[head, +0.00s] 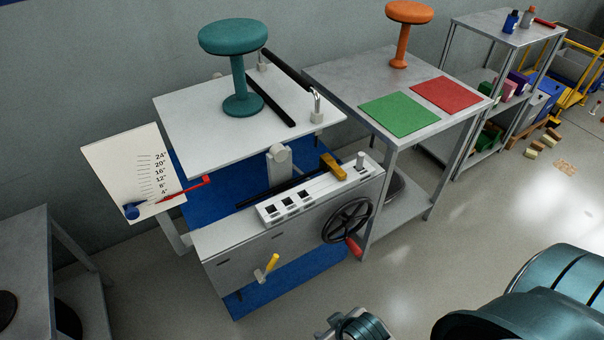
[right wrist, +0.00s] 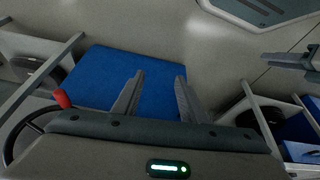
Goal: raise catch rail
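The test machine has a white tilted platform (head: 225,125) with a teal stool (head: 240,70) standing on it. One black bar (head: 287,72) runs along the platform's far right side between upright metal fittings, and a second black bar (head: 270,101) lies nearer the stool; I cannot tell for certain which is the catch rail. My right gripper (head: 355,325) shows only partly at the bottom edge of the head view. In the right wrist view its fingers (right wrist: 158,98) are apart and empty above the blue mat (right wrist: 95,85). What looks like my left gripper (right wrist: 298,62) is at the right edge there, its fingers unclear.
A black handwheel (head: 346,221) with a red knob, a yellow lever (head: 267,266) and a button panel (head: 310,190) are on the machine front. A table with green (head: 399,114) and red mats (head: 445,94) and an orange stool (head: 403,35) stands right. Floor is clear in front.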

